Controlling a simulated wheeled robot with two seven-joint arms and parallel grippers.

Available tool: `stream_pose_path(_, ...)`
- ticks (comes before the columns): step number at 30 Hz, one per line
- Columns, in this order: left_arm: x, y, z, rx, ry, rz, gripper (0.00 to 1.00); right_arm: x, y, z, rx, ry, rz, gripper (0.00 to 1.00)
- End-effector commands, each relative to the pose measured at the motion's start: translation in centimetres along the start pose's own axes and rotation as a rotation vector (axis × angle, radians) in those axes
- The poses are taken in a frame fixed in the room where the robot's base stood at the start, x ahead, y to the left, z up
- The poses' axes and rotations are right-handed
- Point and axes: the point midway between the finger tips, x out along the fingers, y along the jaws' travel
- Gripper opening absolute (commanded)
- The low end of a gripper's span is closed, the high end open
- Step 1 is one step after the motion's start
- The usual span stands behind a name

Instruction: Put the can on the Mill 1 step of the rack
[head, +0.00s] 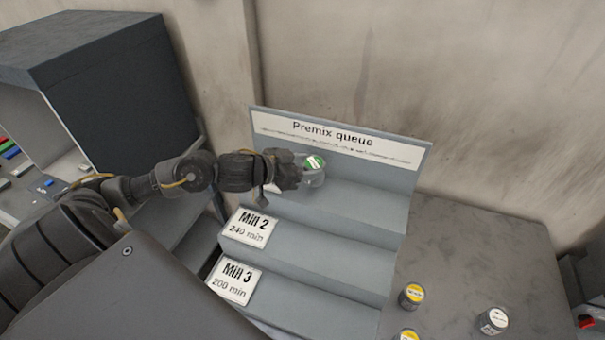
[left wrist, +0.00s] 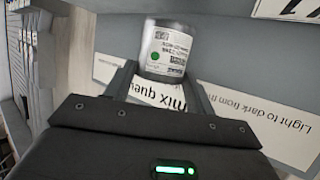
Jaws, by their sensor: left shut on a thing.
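A small grey can (head: 314,176) with a green-and-white lid is at the upper step of the stepped grey rack (head: 320,255). My left gripper (head: 296,170) is shut on the can; in the left wrist view the can (left wrist: 166,50) sits between the two fingers, its white label with a green dot showing. Whether the can touches the step cannot be told. The rack's sign reads "Premix queue". The lower steps carry Mill 2 (head: 250,228) and Mill 3 (head: 236,282) cards. The upper step's card is mostly hidden behind my gripper. My right gripper is not in view.
Two yellow-lidded cans (head: 411,296) and a white-lidded can (head: 493,320) stand on the grey table (head: 480,250) right of the rack. The Mill 2 and Mill 3 steps hold no cans. A dark cabinet (head: 110,90) stands at left; the wall is close behind.

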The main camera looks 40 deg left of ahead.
Motion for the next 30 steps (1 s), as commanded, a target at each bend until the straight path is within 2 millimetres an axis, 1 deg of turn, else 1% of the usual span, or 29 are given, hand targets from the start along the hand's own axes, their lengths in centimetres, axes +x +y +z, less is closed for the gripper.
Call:
stream_pose_path(2,0.3,-0.4,0.7,-0.002,-0.002,0.0,0.27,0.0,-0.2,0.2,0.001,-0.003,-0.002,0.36)
stream_pose_path(3,0.7,-0.5,1.7,0.0,-0.001,0.001,0.27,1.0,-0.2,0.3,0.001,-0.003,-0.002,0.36)
stream_pose_path(5,1.0,-0.5,2.8,0.0,-0.001,-0.001,0.27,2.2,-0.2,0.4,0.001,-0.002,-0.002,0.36)
stream_pose_path(8,1.2,-0.7,3.7,0.0,0.001,-0.005,0.27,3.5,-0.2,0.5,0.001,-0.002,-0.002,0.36)
stream_pose_path(10,1.1,-0.8,3.9,-0.002,0.001,-0.008,0.27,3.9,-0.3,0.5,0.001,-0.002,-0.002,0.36)
stream_pose_path(15,0.9,-0.8,3.5,-0.003,0.001,-0.009,0.27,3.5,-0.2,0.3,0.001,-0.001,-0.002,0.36)
stream_pose_path(21,1.1,-0.8,3.9,-0.005,0.0,-0.008,0.27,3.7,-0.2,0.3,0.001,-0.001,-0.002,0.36)
stream_pose_path(22,1.1,-0.8,3.9,-0.004,-0.001,-0.008,0.56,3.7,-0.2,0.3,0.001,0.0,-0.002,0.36)
stream_pose_path(27,1.1,-0.8,3.9,-0.004,-0.001,-0.008,0.77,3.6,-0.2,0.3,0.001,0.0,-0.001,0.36)
stream_pose_path(30,1.1,-0.8,3.9,-0.003,-0.001,-0.008,0.77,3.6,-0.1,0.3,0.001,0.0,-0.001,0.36)
